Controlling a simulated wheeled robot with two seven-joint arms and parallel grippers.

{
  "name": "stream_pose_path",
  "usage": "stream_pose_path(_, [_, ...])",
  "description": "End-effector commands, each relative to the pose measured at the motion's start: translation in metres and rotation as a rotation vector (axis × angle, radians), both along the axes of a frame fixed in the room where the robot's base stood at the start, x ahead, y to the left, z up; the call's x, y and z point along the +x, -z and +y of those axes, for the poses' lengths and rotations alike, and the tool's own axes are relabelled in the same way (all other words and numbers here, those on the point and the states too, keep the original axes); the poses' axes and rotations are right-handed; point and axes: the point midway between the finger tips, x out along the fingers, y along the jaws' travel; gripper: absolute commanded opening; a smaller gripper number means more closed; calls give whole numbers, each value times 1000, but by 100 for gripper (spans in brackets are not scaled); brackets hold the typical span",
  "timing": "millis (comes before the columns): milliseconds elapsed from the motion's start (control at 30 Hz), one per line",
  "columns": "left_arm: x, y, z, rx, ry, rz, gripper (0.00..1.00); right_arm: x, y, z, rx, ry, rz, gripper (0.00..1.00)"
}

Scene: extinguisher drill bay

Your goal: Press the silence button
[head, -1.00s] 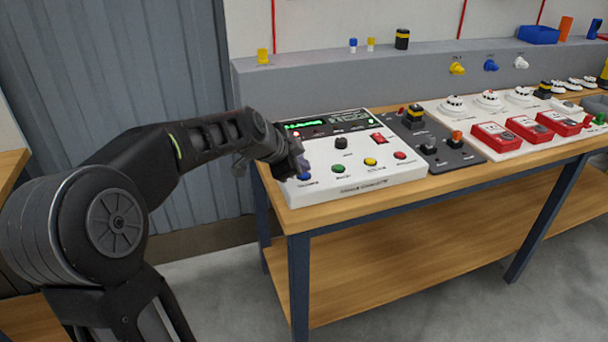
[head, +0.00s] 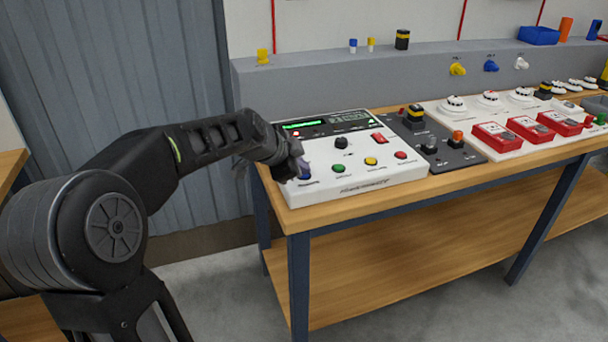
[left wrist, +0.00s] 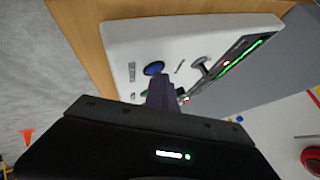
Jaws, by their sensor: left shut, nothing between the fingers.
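A white control panel (head: 400,173) lies on the bench with a row of coloured buttons along its front. These are a blue button, which shows in the left wrist view (left wrist: 153,68), a green button (head: 338,168), a yellow button (head: 370,161) and a red button (head: 400,155). The lettering is too small to tell which is the silence button. My left gripper (head: 304,172) is shut and empty, at the blue button and largely covering it in the head view. In the left wrist view its fingertips (left wrist: 160,82) are right beside the blue button; contact is unclear. My right gripper is not in view.
The panel also has a black knob (head: 341,143), a red switch (head: 379,138) and a lit green display (head: 303,125). A dark control box (head: 432,140) and red call boxes (head: 530,128) stand to the right. A grey ledge (head: 330,80) runs behind.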

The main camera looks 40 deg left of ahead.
Motion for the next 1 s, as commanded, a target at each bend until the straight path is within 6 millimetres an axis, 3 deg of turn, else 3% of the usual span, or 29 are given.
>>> stream_pose_path(1000, [0, -17, 0, -1, -1, 1, 0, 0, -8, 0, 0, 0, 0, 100])
